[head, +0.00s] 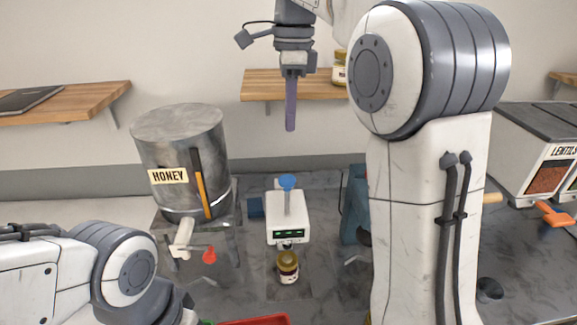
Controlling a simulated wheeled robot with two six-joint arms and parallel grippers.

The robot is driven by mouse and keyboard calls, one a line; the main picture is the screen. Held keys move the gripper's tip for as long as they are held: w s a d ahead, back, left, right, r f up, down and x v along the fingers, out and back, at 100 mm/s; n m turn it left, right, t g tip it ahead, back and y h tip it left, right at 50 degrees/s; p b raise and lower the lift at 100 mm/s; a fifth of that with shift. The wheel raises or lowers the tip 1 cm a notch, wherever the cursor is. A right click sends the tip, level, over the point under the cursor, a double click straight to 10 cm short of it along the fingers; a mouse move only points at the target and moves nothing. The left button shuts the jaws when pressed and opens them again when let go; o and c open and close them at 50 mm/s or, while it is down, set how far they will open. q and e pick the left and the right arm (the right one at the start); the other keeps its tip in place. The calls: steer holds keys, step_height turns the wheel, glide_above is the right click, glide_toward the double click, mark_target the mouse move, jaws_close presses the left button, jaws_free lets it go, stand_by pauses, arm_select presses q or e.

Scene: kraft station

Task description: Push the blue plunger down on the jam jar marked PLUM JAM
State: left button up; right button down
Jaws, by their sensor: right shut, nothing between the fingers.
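The blue plunger (288,182) stands raised on a grey stem above a white device (287,229) with a small lit display. A small jar (288,268) with a gold lid and a pale label stands just in front of and below the device. Its label is too small to read, so I cannot confirm PLUM JAM. My right gripper (291,127) is shut and empty, its purple fingers pointing down. In the picture it is above the plunger, clearly apart from it. My left arm enters at the lower left; its gripper fingers are not visible.
A grey HONEY tank (180,160) with a red-handled tap (209,255) stands left of the device. A blue piece of equipment (354,205) is to the right, partly behind my right arm. A LENTILS bin (550,160) is far right. A red tray (255,321) shows at the bottom edge.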

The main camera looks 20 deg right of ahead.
mark_target(288, 178)
steer(key=f, duration=0.7)
steer(key=f+p, duration=0.1)
steer(key=f, duration=0.3)
steer(key=shift+s+a, duration=0.15)
steer(key=shift+a, duration=0.1)
